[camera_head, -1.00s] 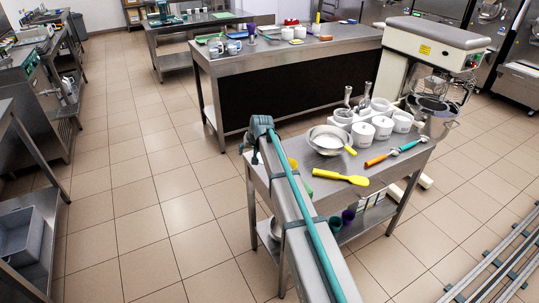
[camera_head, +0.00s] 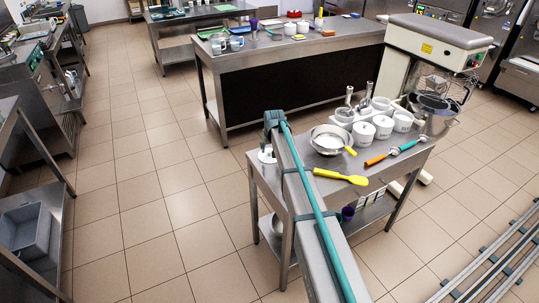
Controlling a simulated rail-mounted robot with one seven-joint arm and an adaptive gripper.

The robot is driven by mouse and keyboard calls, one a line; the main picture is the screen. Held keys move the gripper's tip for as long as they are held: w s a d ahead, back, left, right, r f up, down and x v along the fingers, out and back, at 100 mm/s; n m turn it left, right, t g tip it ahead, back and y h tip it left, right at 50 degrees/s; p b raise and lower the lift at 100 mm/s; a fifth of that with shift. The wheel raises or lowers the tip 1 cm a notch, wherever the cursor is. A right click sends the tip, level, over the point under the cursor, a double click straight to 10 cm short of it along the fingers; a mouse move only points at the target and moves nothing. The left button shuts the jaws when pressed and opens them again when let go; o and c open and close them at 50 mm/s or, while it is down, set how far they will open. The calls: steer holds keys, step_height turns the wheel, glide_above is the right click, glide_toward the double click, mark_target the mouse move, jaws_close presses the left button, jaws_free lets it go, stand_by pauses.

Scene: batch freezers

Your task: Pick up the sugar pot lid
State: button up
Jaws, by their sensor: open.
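Three white pots stand in a row on the near steel table: a left pot (camera_head: 363,134), a middle pot (camera_head: 383,127) and a right pot (camera_head: 402,121). Their labels are too small to read, so I cannot tell which holds sugar. They seem to have lids on top. A small white round thing (camera_head: 266,157) with a darker part above it shows at the table's left back corner, beside my arm. I cannot tell what it is. My arm crosses the table's left part, well left of the pots. My gripper cannot be made out.
On the near table (camera_head: 378,167) are a steel bowl (camera_head: 328,140), a yellow spatula (camera_head: 341,177) and an orange-and-teal tool (camera_head: 393,153). A steel pot (camera_head: 436,118) stands by the mixer-like machine. A long counter (camera_head: 340,42) stands behind. Floor to the left is clear.

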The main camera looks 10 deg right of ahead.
mark_target(270, 152)
steer(key=shift+p+x, duration=0.75)
steer(key=shift+x, duration=1.2)
steer(key=shift+w, duration=0.1)
steer(key=c, duration=0.9)
steer(key=shift+r, duration=0.15)
